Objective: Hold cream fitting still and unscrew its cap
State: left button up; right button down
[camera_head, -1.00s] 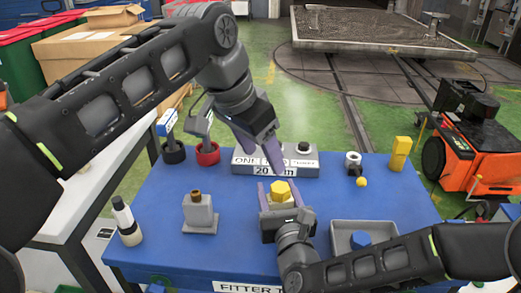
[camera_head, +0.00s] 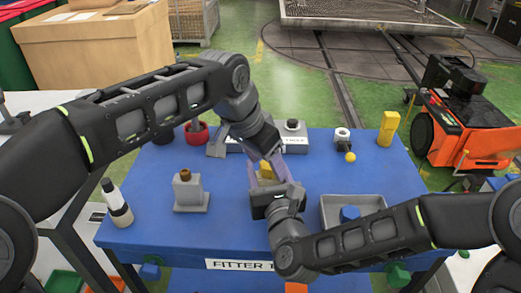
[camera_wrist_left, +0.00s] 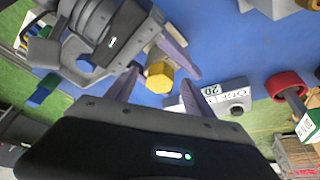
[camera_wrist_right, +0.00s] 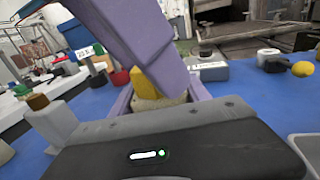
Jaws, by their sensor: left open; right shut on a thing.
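The cream fitting (camera_wrist_right: 152,103) stands on the blue table with its yellow hexagonal cap (camera_wrist_left: 159,78) on top. The cap also shows in the head view (camera_head: 266,170), partly covered by my grippers. My right gripper (camera_wrist_right: 160,98) is shut on the cream fitting low down, below the cap. My left gripper (camera_wrist_left: 160,80) is open and reaches in from above, its two fingers on either side of the cap with visible gaps. In the right wrist view a purple left finger hides part of the cap.
A grey block with a brown top (camera_head: 191,192) and a black-and-white bottle (camera_head: 117,205) stand at left. A grey tray (camera_head: 338,203) with a blue piece is at right. Behind are a labelled grey block (camera_wrist_left: 228,95), a red ring holder (camera_head: 196,133) and a yellow block (camera_head: 389,127).

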pick_arm(q)
jog(key=shift+f, duration=0.25)
jog(key=shift+c, duration=0.5)
grip_shut()
dwell(0.6)
